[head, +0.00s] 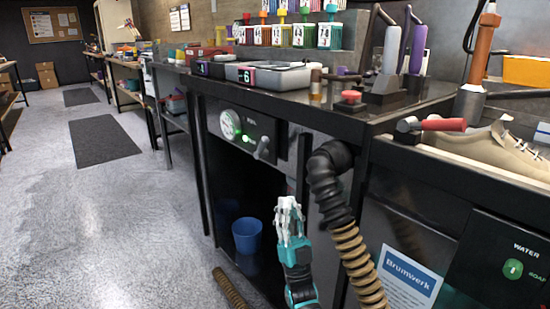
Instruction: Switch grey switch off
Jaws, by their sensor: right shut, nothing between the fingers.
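A grey switch (262,148) with a lever sits on a dark control panel (275,128) under the front of the workbench. A lit round gauge (230,124) and a small green light are to its left on the same panel. My right gripper (288,203), white-fingered on a teal arm, points upward below and slightly right of the switch. It is shut, empty and apart from the switch in the picture. My left gripper is not in view.
A thick black and tan hose (345,215) hangs just right of my gripper. A blue bucket (247,235) stands under the bench. The benchtop holds a grey tray (280,76) and a red button (351,97). A beige sneaker (490,148) lies at right. Open floor is at left.

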